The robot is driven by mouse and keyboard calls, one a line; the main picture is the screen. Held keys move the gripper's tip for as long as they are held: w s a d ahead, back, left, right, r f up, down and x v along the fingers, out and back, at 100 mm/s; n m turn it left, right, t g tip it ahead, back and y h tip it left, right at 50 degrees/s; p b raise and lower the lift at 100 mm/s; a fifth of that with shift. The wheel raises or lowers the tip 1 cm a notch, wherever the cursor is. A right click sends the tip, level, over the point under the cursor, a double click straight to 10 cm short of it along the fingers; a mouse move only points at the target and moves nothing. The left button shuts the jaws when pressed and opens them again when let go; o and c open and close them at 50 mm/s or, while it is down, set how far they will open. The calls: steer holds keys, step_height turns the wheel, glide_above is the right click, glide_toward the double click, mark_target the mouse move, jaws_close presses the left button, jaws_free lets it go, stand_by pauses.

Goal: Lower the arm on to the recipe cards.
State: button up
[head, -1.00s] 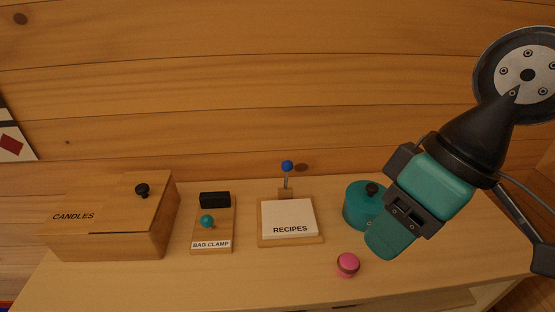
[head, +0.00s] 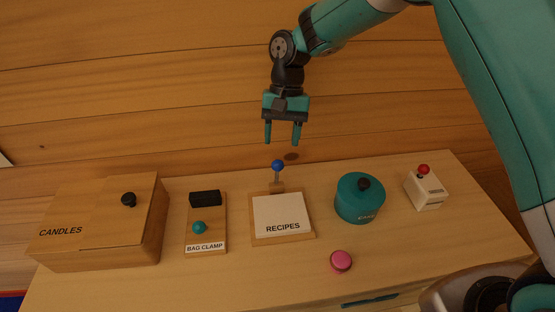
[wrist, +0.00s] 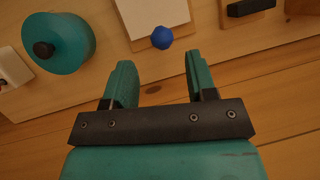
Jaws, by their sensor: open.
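The recipe cards (head: 281,213) are a white stack lettered RECIPES on a wooden base. Behind them a short metal lever with a blue ball (head: 278,165) stands upright from a small wooden block. My gripper (head: 283,141) is open and empty, pointing down above and behind the blue ball, apart from it. In the wrist view the blue ball (wrist: 162,38) shows ahead of the gap between my two fingers (wrist: 160,80), at the edge of the white cards (wrist: 152,14), which are partly cut off.
Left of the cards are a BAG CLAMP board (head: 206,240) and a wooden CANDLES box (head: 98,222). Right are a teal lidded pot (head: 357,204), a white box with a red ball (head: 427,188), and a pink knob (head: 341,261) in front.

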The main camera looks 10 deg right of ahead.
mark_target(277, 170)
steer(key=shift+m, duration=0.4)
steer(key=shift+w+f+p+x, duration=0.1)
steer(key=shift+w+p+x, duration=0.25)
steer(key=shift+x, duration=1.2)
steer(key=shift+w+f+p+x, duration=0.15)
steer(key=shift+p+x, duration=0.45)
steer(key=shift+x, duration=0.95)
steer(key=shift+w+p+x, duration=0.25)
steer(key=shift+p+x, duration=0.2)
steer(key=shift+x, duration=1.1)
jaws_close()
